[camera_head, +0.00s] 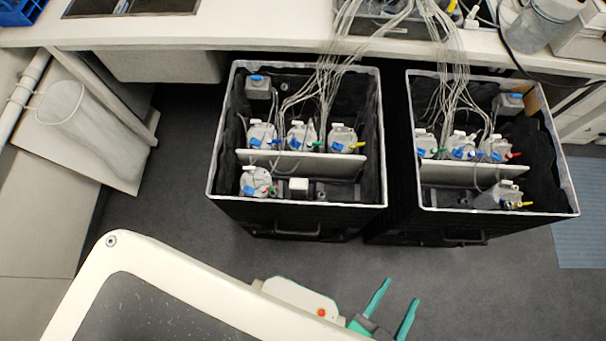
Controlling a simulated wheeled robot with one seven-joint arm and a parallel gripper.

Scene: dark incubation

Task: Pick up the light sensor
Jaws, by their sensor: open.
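I cannot tell for sure which thing is the light sensor. A small white block (299,187) sits in the front part of the left black box (296,208), beside a bottle with a white cap (256,180). A small grey unit with a blue top (258,86) is at the back left corner of that box, and a similar grey unit (509,103) is at the back right of the right black box (492,212). My gripper (402,291) has green fingers. It is open and empty above the floor, in front of and apart from both boxes.
Both boxes are open on top, with a white divider (305,164) in the left one. Several bottles stand behind the dividers. Thin tubes (330,62) run from the bottles up to the white bench (240,30). A mesh bin (92,128) stands at left. The dark floor in front is clear.

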